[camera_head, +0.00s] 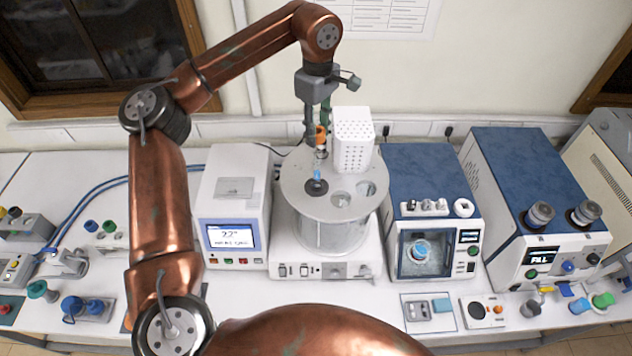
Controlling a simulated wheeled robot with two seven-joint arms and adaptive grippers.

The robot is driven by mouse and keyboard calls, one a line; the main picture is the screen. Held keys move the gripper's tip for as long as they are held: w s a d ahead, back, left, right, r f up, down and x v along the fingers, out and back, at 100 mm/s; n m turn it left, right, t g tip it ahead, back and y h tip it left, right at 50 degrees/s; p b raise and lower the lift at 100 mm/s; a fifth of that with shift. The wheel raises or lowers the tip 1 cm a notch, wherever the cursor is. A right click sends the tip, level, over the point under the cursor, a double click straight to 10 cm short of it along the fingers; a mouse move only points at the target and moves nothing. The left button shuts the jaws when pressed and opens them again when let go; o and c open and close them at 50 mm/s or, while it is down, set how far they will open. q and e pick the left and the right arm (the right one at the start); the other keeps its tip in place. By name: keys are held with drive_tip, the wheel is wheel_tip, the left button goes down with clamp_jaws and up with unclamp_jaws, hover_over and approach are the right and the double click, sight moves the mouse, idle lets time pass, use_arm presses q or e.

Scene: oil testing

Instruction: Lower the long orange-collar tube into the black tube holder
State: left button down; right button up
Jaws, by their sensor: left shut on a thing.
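My left gripper (317,122) points down over the round grey lid of the glass bath (297,190). It is shut on the orange-collar tube (320,138), whose orange collar shows just below the fingers. The tube's lower part shows only as a small piece at the lid's back, so I cannot tell how deep it sits. A dark round fitting with a blue top (317,183) sits in the lid in front of the tube. I cannot make out for sure which part is the black tube holder. My right gripper is not in view.
A white perforated box (353,140) stands close to the right of the gripper. The lid has open round holes (341,199) at its front and right. A white display unit (232,210) stands left, and a blue-topped device (430,175) stands right.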

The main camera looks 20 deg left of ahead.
sight(317, 171)
use_arm(q)
drive_tip(key=shift+f+b, duration=0.55)
drive_tip(key=shift+f, duration=0.9)
drive_tip(key=shift+f+b, duration=0.9)
drive_tip(key=shift+f, duration=1.1)
drive_tip(key=shift+f+b, duration=0.95)
drive_tip(key=shift+f, duration=1.05)
drive_tip(key=shift+s+f, duration=0.1)
drive_tip(key=shift+f+b, duration=1.05)
drive_tip(key=shift+f, duration=0.85)
